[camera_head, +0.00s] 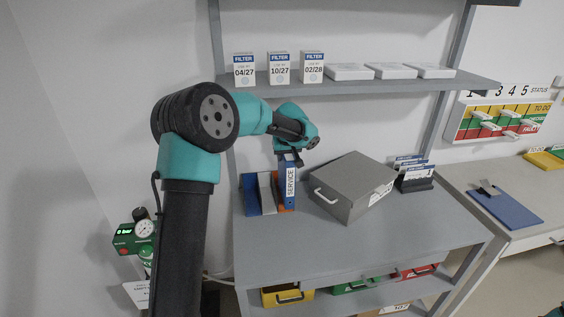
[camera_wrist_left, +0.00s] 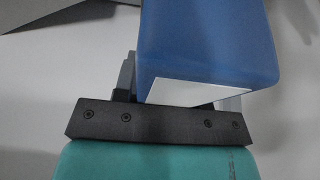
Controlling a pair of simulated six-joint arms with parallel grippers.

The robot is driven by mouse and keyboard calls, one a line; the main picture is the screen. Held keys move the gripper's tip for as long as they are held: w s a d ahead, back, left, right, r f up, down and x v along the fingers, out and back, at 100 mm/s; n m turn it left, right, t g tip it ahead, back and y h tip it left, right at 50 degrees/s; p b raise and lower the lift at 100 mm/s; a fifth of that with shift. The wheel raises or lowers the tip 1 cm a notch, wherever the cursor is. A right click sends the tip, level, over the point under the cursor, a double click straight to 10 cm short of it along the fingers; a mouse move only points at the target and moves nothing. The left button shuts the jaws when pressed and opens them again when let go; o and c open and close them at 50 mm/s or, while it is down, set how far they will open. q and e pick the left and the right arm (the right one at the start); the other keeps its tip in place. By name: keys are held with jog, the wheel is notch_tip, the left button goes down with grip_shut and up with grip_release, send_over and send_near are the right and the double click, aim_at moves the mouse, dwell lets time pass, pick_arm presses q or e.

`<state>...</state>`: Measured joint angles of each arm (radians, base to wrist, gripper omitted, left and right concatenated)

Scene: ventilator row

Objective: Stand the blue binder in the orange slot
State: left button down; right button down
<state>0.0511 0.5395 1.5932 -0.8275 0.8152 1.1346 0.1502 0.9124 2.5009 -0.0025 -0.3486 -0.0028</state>
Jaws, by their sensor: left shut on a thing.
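The blue binder (camera_head: 288,182), with a white SERVICE label on its spine, is upright in the head view. My left gripper (camera_head: 289,160) is shut on its top end. The binder also fills the upper middle of the left wrist view (camera_wrist_left: 210,45), where the gripper body hides its near part. The orange slot (camera_head: 281,208) shows as a small patch low beside the binder, at the right end of a small rack. The binder's lower end is at this slot and hides much of it; I cannot tell whether it rests on the bottom. My right gripper is not in view.
A grey divider (camera_head: 267,193) and a blue panel (camera_head: 249,194) stand just left of the binder. A grey box (camera_head: 350,188) with a handle is close on the right. A shelf (camera_head: 390,83) with filter boxes hangs above. The grey bench (camera_head: 350,245) is clear in front.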

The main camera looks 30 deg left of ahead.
pick_arm(q)
jog(key=w+a+f, duration=0.2)
jog(key=w+a, duration=0.2)
jog(key=w, duration=0.1)
jog(key=shift+a, duration=0.3)
jog(key=shift+w, duration=0.1)
notch_tip(320, 180, down, 5)
jog(key=shift+w+a+r, duration=0.1)
jog(key=shift+w, duration=0.05)
dwell(0.5)
jog(key=shift+f, duration=0.2)
jog(key=c, duration=0.7)
grip_release()
